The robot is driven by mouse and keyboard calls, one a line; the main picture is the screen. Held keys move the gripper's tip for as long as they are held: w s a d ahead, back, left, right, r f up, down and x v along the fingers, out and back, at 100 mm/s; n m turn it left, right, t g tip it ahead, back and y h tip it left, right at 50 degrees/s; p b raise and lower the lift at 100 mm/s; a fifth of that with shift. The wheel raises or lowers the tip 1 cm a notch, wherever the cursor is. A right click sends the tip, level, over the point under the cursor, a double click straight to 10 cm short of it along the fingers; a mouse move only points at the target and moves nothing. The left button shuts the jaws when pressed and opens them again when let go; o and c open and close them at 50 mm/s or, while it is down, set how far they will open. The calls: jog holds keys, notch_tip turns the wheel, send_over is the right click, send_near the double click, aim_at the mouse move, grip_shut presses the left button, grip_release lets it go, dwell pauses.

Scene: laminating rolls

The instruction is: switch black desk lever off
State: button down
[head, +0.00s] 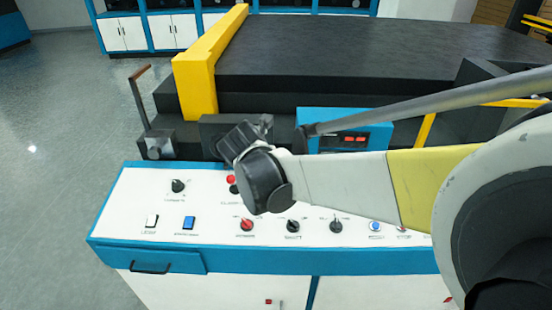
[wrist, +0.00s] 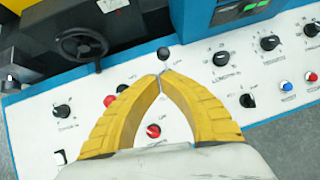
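In the wrist view, the black desk lever (wrist: 163,53) is a small black ball knob on a thin stem. It stands on the white control desk (wrist: 30,115) near its blue back edge. My gripper (wrist: 160,75) has two yellow fingers whose tips meet just below the knob in the picture. The gripper looks shut. Whether the tips touch the stem or stop in front of it cannot be told. In the head view, I cannot make out the lever or the fingertips; my dark wrist (head: 265,180) covers the middle of the desk.
A black handwheel (wrist: 83,45) is left of the lever. Several knobs and buttons surround it, including a red knob (wrist: 153,131) between the fingers and a black knob (wrist: 220,58) to the right. A blue display box (head: 350,120) and a brown-handled lever (head: 140,95) stand behind the desk.

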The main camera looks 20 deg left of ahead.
jog(key=r, duration=0.1)
jog(key=s+r, duration=0.1)
jog(key=r, duration=0.1)
jog(key=s+r+p, duration=0.1)
jog(key=shift+a+r, duration=0.15)
jog(key=shift+r, duration=0.15)
